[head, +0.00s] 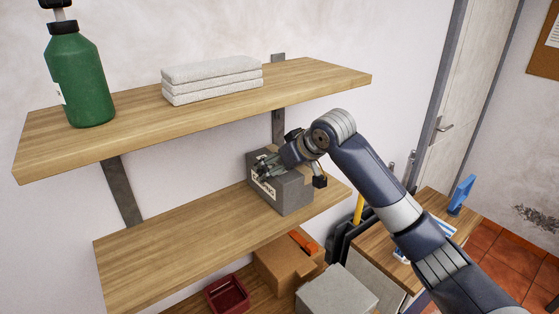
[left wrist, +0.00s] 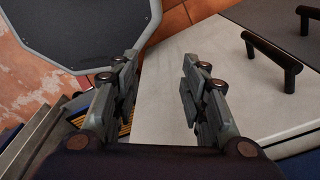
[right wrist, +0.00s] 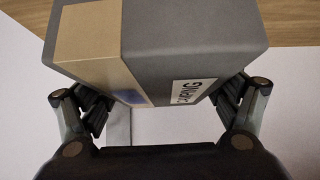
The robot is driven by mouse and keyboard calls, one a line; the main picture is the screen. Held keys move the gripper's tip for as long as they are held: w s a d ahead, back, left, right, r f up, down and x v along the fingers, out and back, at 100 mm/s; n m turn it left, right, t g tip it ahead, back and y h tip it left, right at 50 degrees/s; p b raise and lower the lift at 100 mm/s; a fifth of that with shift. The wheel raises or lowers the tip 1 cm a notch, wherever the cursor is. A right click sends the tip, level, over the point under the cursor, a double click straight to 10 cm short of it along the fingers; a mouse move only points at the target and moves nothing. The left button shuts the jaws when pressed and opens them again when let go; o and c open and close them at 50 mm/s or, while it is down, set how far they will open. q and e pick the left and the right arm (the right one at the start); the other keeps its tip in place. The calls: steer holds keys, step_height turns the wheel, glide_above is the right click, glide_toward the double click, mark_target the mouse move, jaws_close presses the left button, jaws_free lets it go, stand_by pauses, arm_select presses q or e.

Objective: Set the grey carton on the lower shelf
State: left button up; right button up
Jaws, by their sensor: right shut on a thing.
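The grey carton (head: 292,194) is at the right part of the lower shelf (head: 160,255), close to its front edge. It looks upright, with a white label on its front. I cannot tell whether its base touches the board. My right gripper (head: 266,168) is shut on the carton from above. In the right wrist view the carton (right wrist: 190,45), with a tan tape strip, sits between the fingers (right wrist: 165,103). My left gripper (left wrist: 158,85) is open and empty in the left wrist view, away from the shelves, and is not in the head view.
The upper shelf (head: 300,85) overhangs behind, holding a green bottle (head: 80,80) and folded cloths (head: 212,80). The lower shelf is clear left of the carton. Below are a brown box (head: 285,265), a grey box (head: 337,293) and a red crate (head: 228,296).

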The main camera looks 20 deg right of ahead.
arm_select(q)
steer(key=shift+s+a, duration=0.1)
steer(key=shift+s, duration=0.25)
arm_select(e)
steer(key=o, duration=1.3)
steer(key=shift+f, duration=0.1)
arm_select(q)
steer(key=shift+w, duration=0.1)
arm_select(e)
steer(key=shift+o, duration=0.2)
steer(key=shift+s, duration=0.1)
arm_select(q)
steer(key=shift+w, duration=0.2)
arm_select(e)
steer(key=shift+r, duration=0.2)
steer(key=b+v, duration=0.5)
steer(key=v, duration=0.5)
steer(key=shift+s+d+r, duration=0.1)
steer(key=shift+s+r, duration=0.1)
steer(key=shift+s, duration=0.15)
arm_select(q)
steer(key=shift+f, duration=2.6)
arm_select(e)
steer(key=shift+s+d+r, duration=0.1)
steer(key=shift+s+r, duration=0.25)
steer(key=shift+r, duration=0.1)
